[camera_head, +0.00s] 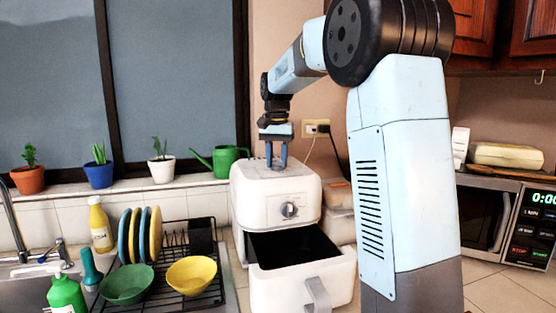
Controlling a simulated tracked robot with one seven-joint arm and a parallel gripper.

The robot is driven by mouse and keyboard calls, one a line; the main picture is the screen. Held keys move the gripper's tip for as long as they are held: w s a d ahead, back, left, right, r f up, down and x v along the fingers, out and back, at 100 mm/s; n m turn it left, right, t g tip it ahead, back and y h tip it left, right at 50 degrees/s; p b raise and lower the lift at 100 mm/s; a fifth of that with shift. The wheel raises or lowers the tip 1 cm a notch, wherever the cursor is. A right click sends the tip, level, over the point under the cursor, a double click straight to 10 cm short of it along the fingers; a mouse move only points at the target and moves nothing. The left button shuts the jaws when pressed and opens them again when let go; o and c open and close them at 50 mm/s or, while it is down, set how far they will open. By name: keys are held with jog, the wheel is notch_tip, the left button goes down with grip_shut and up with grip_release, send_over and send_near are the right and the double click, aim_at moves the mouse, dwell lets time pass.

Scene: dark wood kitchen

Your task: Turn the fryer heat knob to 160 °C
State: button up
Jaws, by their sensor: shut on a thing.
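The white fryer (254,197) stands on the counter in the middle of the view. A round grey knob (289,210) is on its front face; its markings are too small to read. My gripper (276,164) points straight down at the fryer's top, above and behind the front knob and apart from it. Its blue fingers are shut on a small knob on the top, mostly hidden between the fingertips. Its setting cannot be read. The fryer's drawer (282,292) is pulled out, showing a dark, empty-looking inside, with a grey handle (318,295) in front.
A dish rack (205,299) with plates, a green bowl (127,284) and a yellow bowl (191,275) stands left of the fryer. A green watering can (227,160) and potted plants line the sill behind. A microwave (487,215) is at right.

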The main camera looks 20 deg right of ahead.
jog(key=shift+w+r, duration=0.1)
jog(key=o, duration=1)
jog(key=shift+o, duration=0.2)
notch_tip(320, 180, up, 14)
jog(key=shift+f, duration=0.25)
